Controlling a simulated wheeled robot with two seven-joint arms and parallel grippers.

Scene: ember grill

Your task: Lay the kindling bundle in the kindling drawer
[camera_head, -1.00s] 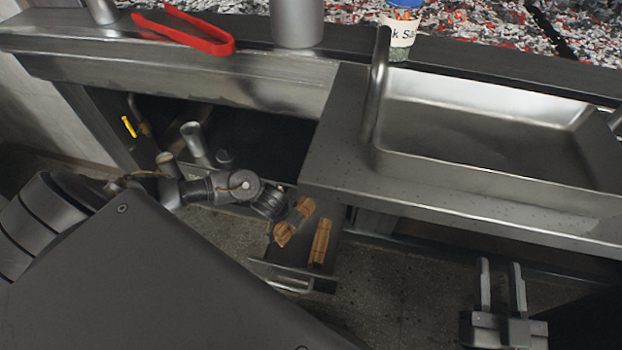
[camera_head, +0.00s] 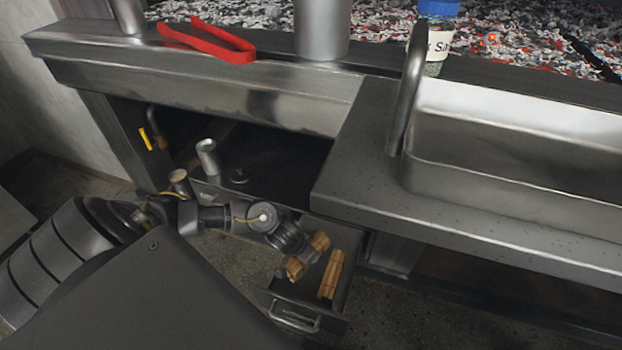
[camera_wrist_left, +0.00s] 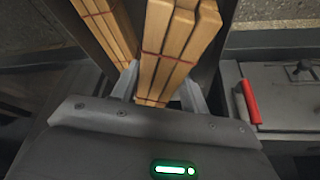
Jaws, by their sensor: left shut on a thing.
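The kindling bundle (camera_wrist_left: 172,45), pale wooden sticks tied with red cord, is between the fingers of my left gripper (camera_wrist_left: 160,92). In the head view this bundle (camera_head: 309,257) is at the open kindling drawer (camera_head: 283,290), its upper end partly hidden by my left gripper. I cannot tell whether it touches the drawer floor. A second tied bundle (camera_head: 331,274) lies in the drawer on the right; it also shows in the left wrist view (camera_wrist_left: 105,22). My right gripper is out of view.
The steel counter edge (camera_head: 400,205) overhangs close to the drawer's right. A metal basin (camera_head: 520,175) and shaker (camera_head: 438,40) are above. Red tongs (camera_head: 210,40) lie on the ledge. A dark open compartment (camera_head: 275,160) lies behind my left arm.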

